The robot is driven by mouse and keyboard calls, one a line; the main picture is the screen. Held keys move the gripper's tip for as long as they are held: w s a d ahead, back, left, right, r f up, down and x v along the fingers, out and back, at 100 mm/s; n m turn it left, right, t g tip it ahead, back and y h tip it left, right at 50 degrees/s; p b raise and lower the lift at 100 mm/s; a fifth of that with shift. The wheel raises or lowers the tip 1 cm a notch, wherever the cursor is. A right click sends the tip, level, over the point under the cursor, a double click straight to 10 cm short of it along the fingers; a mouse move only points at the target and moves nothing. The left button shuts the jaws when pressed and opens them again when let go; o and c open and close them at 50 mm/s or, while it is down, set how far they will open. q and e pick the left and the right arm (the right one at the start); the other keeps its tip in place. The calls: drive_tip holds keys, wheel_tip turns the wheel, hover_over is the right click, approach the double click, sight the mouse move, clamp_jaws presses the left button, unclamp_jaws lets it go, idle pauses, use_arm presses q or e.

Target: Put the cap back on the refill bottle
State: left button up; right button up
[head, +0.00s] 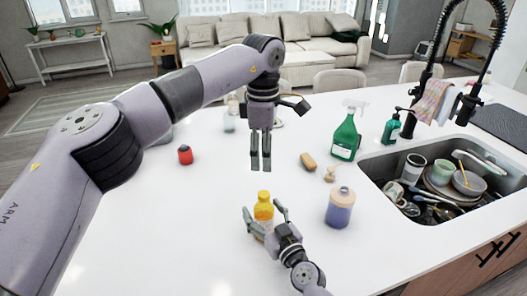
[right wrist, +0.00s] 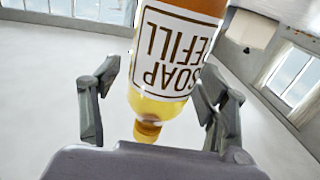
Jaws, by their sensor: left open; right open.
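The refill bottle (head: 264,213) stands upright on the white counter, amber-yellow with a white label. The right wrist view shows the bottle (right wrist: 165,100) upside down, with "SOAP REFILL" on its label and a yellow top end. I cannot tell whether that end is a cap or a bare neck. My right gripper (head: 263,208) is open with its fingers on either side of the bottle; it also shows in the right wrist view (right wrist: 158,100). My left gripper (head: 260,167) is open and empty, pointing down behind the bottle. I cannot make out a separate cap.
A small red object (head: 185,155) stands at left. A purple jar (head: 340,208), a brown brush or sponge (head: 308,162), a small peach object (head: 330,174) and a green spray bottle (head: 346,138) are at right. The sink (head: 375,165) holds dishes. The front-left counter is clear.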

drive_tip(key=v, duration=1.2)
drive_tip(key=shift+f, duration=0.1)
